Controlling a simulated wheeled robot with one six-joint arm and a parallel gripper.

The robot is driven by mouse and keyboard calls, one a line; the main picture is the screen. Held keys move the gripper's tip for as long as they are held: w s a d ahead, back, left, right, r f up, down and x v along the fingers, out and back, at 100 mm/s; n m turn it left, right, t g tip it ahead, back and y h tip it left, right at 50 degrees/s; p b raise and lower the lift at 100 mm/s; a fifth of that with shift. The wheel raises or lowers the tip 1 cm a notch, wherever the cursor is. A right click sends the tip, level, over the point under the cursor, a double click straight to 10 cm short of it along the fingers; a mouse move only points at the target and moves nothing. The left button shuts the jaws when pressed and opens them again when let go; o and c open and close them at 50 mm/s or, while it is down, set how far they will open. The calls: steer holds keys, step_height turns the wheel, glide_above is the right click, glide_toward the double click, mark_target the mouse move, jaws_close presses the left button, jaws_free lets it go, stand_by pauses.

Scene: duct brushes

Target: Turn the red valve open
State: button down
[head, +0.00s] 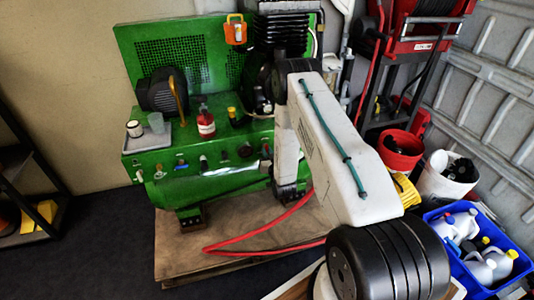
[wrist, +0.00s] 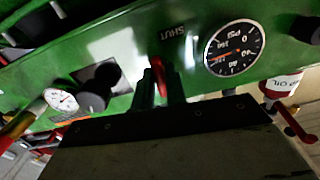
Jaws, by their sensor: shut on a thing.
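The red valve handle (wrist: 157,67) shows in the wrist view as a narrow red piece on the green panel, below upside-down lettering that seems to read SHUT. My gripper (wrist: 158,88) is shut on this handle, its two dark fingers close together around it. The fingers and the dark gripper body hide the handle's lower part and the valve body. In the head view my white arm reaches down to the green machine (head: 215,172) and covers part of its front. I cannot make out the gripped handle there.
A large dial gauge (wrist: 235,48) sits right of the handle, with a black knob (wrist: 97,88) and small gauge (wrist: 61,100) to the left. Another red lever (wrist: 295,122) is at the right edge.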

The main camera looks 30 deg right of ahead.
steer(key=shift+n, duration=0.6)
steer(key=c, duration=1.5)
jaws_free()
steer(key=shift+o, duration=0.2)
steer(key=v, duration=0.7)
steer(key=shift+s, duration=0.4)
steer(key=shift+a, duration=0.15)
